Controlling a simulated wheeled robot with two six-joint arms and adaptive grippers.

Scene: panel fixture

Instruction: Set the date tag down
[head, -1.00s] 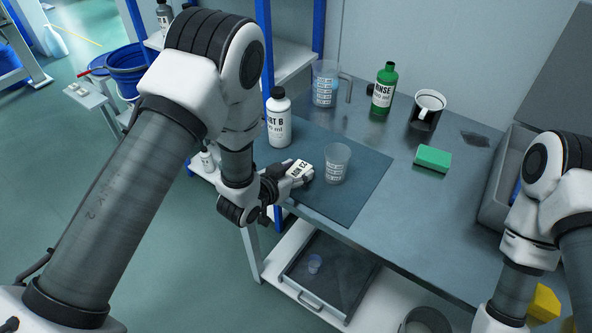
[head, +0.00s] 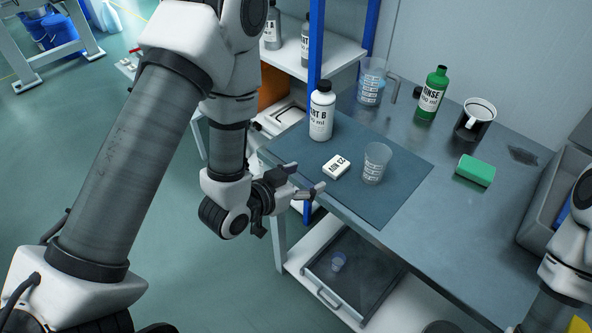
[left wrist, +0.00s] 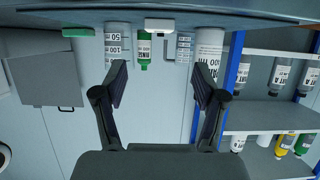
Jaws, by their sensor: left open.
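The date tag (head: 336,166) is a small white block with black lettering. It lies flat on the dark mat (head: 395,205), between the white bottle and the clear beaker. It also shows in the left wrist view (left wrist: 158,25), ahead of the fingers. My left gripper (head: 308,179) is open and empty, just in front of the tag at the mat's near edge and apart from it. In the left wrist view its two fingers (left wrist: 160,85) stand wide apart with nothing between them. My right gripper is out of view.
On the mat stand a white bottle (head: 321,112) and a clear beaker (head: 376,163). Behind are a measuring jug (head: 371,82), a green rinse bottle (head: 432,95) and a dark mug (head: 471,125). A blue post (head: 316,45) rises beside the bench.

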